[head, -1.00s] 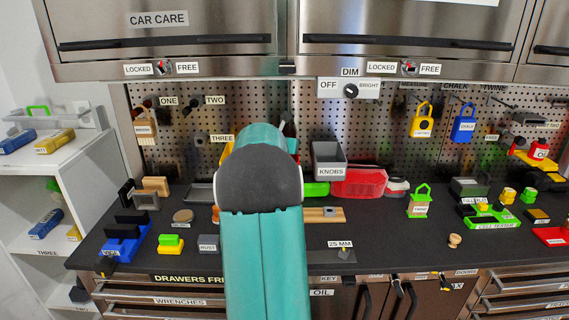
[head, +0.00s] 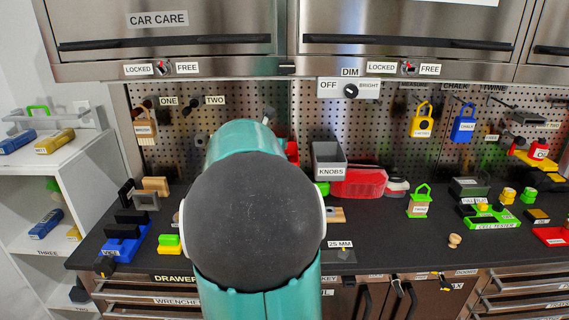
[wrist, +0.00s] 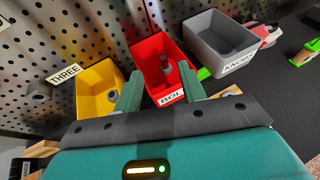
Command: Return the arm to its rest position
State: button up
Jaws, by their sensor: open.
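My gripper (wrist: 160,95) shows in the wrist view with its two green fingers apart and nothing between them that I can see held. Beyond the fingers is a red bin (wrist: 150,56) with a grey bolt-like piece in it. A yellow bin (wrist: 92,82) is to its left and a grey bin labelled KNOBS (wrist: 215,42) to its right. In the head view my own teal and dark grey arm fills the middle, and it hides the gripper.
The dark worktop (head: 385,240) carries a blue vise (head: 125,240), a red case (head: 358,183), a green-topped lantern (head: 419,203) and several small items. A pegboard stands behind, with steel cabinets (head: 160,40) above. White shelves (head: 75,175) stand at the left.

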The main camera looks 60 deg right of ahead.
dwell(0.4)
jog(key=w+a+f+m+t+y, duration=0.15)
jog(key=a+m, duration=0.25)
jog(key=a, duration=0.6)
jog(key=w+a+m+t+y, duration=0.15)
jog(key=a+m, duration=0.25)
jog(key=a, duration=0.6)
jog(key=w+a+f+m+y, duration=0.1)
jog(key=a+m+y, duration=0.25)
jog(key=a, duration=0.65)
jog(key=s+a+f+m+y, duration=0.2)
jog(key=a, duration=0.6)
jog(key=s+a+f+m+y, duration=0.2)
jog(key=s+a+m, duration=0.1)
jog(key=a, duration=0.6)
jog(key=s+a+f+m+y, duration=0.2)
jog(key=s+a+m+y, duration=0.1)
jog(key=a, duration=0.6)
jog(key=shift+s+t, duration=0.25)
jog(key=shift+t, duration=0.15)
jog(key=shift+c, duration=0.5)
jog(key=shift+d, duration=0.25)
